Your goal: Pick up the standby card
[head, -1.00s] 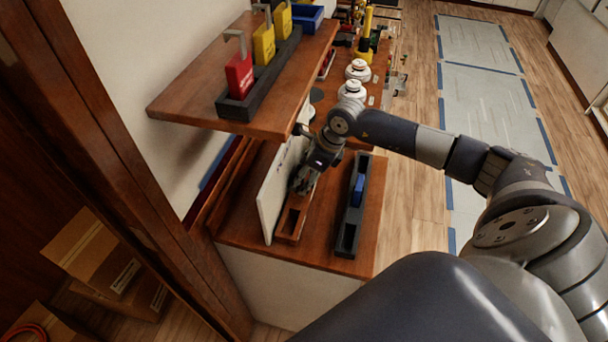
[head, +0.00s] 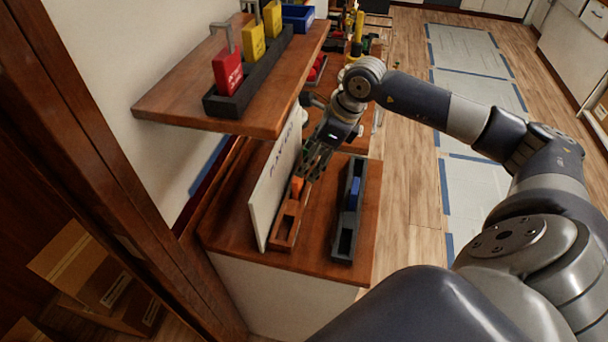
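No card can be read as the standby card from here. A small orange piece (head: 297,187) stands in a narrow brown wooden holder (head: 283,232) beside an upright white board with lettering (head: 268,195). A blue piece (head: 354,193) stands in a dark slotted holder (head: 343,243) to the right. My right gripper (head: 313,164) is tilted downward just above and behind the orange piece. Its dark fingers overlap the board and holder in the picture, so I cannot tell their opening or any contact. My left gripper is out of view.
A wooden shelf (head: 160,108) overhangs at the left, with red (head: 227,72) and yellow (head: 251,43) hooked tags in a dark rack (head: 222,105). A blue bin (head: 297,17) stands farther back.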

